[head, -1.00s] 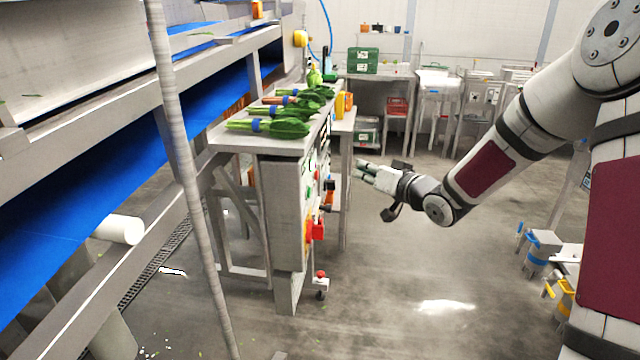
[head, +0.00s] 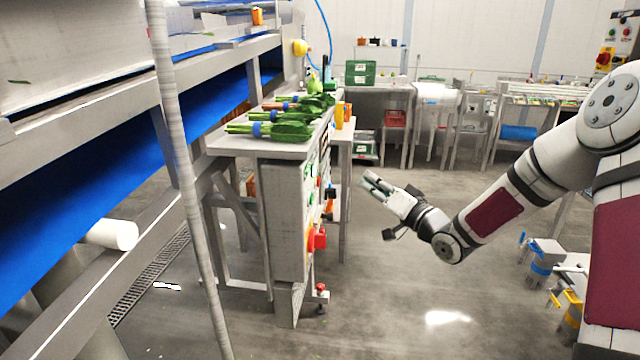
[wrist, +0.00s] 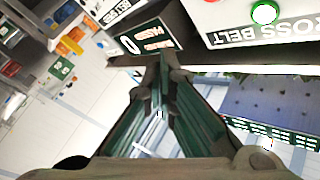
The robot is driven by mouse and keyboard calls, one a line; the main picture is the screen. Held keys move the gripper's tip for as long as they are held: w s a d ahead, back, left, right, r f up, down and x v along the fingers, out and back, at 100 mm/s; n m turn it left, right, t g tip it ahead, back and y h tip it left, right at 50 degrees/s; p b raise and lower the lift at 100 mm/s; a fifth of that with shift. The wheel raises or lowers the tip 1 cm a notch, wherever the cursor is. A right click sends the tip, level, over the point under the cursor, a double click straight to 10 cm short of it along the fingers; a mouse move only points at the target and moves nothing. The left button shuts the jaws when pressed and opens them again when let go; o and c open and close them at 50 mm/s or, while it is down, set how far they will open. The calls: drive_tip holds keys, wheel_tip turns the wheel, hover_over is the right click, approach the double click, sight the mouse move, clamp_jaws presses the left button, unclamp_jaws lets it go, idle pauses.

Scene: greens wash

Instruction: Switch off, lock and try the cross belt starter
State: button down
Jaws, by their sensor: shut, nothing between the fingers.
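The starter panel (head: 290,220) is a grey cabinet front under the bench with leafy bunches, seen edge-on in the head view. It carries a red switch handle (head: 319,238) on a yellow backing and green parts above it. In the wrist view a white plate lettered CROSS BELT (wrist: 265,32) shows upside down at the top right, with a green-ringed button (wrist: 265,13). My gripper (head: 370,180) is shut and empty, in the air to the right of the panel and apart from it. Its closed fingers (wrist: 160,70) fill the middle of the wrist view. The handle's exact position cannot be told.
An orange and black item (head: 330,193) sits on the panel side. A red knob (head: 321,288) stands low beside the bench leg. A blue belt conveyor (head: 90,200) and a post (head: 180,150) are at left. Open floor (head: 400,300) lies right of the panel.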

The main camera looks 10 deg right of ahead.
drive_tip(key=w+a+b, duration=0.1)
drive_tip(key=w+a, duration=0.1)
drive_tip(key=a, duration=0.5)
drive_tip(key=shift+w+a+b, duration=0.2)
drive_tip(key=shift+a+b, duration=0.05)
drive_tip(key=shift+b, duration=0.05)
drive_tip(key=shift+a, duration=0.1)
idle(1.1)
drive_tip(key=shift+w+a, duration=0.15)
drive_tip(key=shift+a, duration=0.15)
drive_tip(key=shift+w+a, duration=0.15)
drive_tip(key=shift+a, duration=0.35)
idle(0.7)
drive_tip(key=shift+d, duration=0.15)
drive_tip(key=shift+s+d, duration=0.3)
drive_tip(key=shift+d, duration=0.4)
drive_tip(key=shift+d, duration=0.1)
drive_tip(key=shift+s+d+p, duration=0.2)
drive_tip(key=shift+s+d, duration=0.05)
drive_tip(key=shift+d, duration=0.5)
drive_tip(key=shift+s+d+p, duration=0.2)
drive_tip(key=shift+s+d, duration=0.05)
drive_tip(key=shift+d, duration=0.55)
drive_tip(key=shift+s+d+p, duration=0.2)
drive_tip(key=shift+s+d, duration=0.05)
drive_tip(key=shift+d, duration=0.5)
